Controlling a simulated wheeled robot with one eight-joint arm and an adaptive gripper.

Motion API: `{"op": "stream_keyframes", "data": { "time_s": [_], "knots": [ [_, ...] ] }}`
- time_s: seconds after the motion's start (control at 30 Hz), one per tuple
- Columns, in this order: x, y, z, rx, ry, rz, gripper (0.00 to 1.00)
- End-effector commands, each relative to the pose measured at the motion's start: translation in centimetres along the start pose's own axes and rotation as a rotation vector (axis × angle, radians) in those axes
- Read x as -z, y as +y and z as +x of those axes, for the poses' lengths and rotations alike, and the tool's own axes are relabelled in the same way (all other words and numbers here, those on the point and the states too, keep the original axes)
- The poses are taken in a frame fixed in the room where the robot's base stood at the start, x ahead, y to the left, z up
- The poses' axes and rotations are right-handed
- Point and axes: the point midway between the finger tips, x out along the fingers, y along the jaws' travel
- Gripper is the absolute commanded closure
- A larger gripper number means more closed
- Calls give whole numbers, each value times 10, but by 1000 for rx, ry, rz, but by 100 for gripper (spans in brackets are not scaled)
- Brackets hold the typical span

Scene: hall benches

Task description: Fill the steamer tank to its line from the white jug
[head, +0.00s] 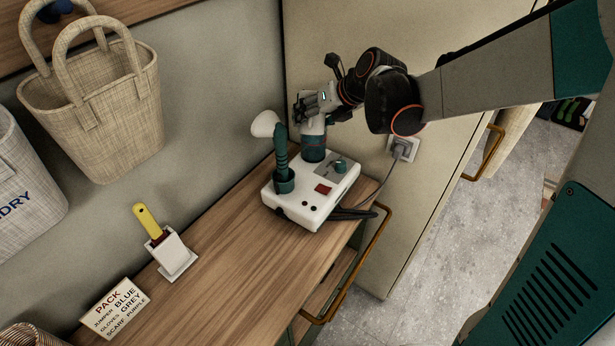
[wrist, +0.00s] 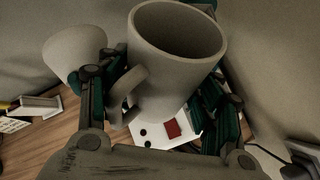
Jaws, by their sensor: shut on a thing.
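The steamer (head: 300,205) is a white box on the wooden bench, with a red panel, a teal knob and a green hose (head: 281,150) ending in a pale head (head: 265,124). Its teal tank (head: 314,150) stands at the back of the box; its fill line and water level cannot be made out. My gripper (head: 316,104) is shut on the white jug (wrist: 172,75), just above the tank. In the wrist view the jug's handle (wrist: 127,92) sits between the fingers and its open mouth shows; any water inside is too dark to tell.
A cable runs from the steamer to a wall socket (head: 403,148). A yellow-handled brush stands in a white holder (head: 174,253). A lettered card (head: 115,307) lies near the front left. Woven bags (head: 105,105) hang on the wall. Bare bench (head: 225,270) lies between brush and steamer.

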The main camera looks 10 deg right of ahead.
Motion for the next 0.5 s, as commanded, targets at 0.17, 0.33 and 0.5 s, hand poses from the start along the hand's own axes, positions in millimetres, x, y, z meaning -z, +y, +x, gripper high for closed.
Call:
{"op": "stream_keyframes", "data": {
  "time_s": [0.17,0.33,0.5],
  "knots": [
    [3,-2,6,12,-51,-32,74],
    [8,-8,17,41,-166,-106,74],
    [8,-12,22,62,-246,-156,74]
  ]
}}
